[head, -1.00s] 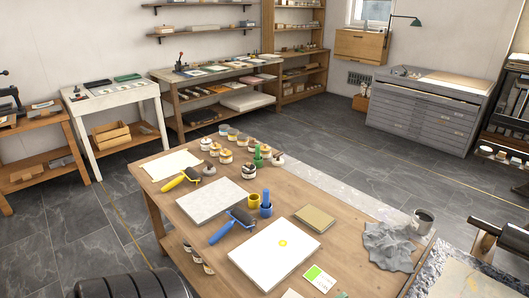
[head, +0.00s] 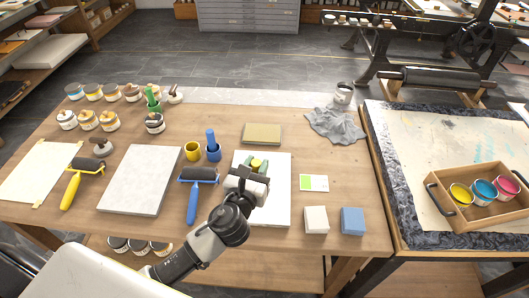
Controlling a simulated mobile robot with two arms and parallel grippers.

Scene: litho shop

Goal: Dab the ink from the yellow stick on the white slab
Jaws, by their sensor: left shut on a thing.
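The white slab (head: 278,208) lies flat on the wooden table. My left gripper (head: 254,172) is above its far half and hides part of it. The gripper is shut on the yellow stick (head: 257,163), of which only a small yellow part shows between the jaws. I cannot tell whether the stick touches the slab. The yellow ink spot is hidden behind the gripper. The yellow cup (head: 192,152) stands left of the slab with no stick showing in it. My right gripper is out of view.
A blue-handled roller (head: 194,192) and a blue cup (head: 213,152) are left of the slab. A grey slab (head: 143,180) lies farther left. A card (head: 314,183), white block (head: 316,219) and blue block (head: 352,220) are on the right. An olive block (head: 262,133) lies behind.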

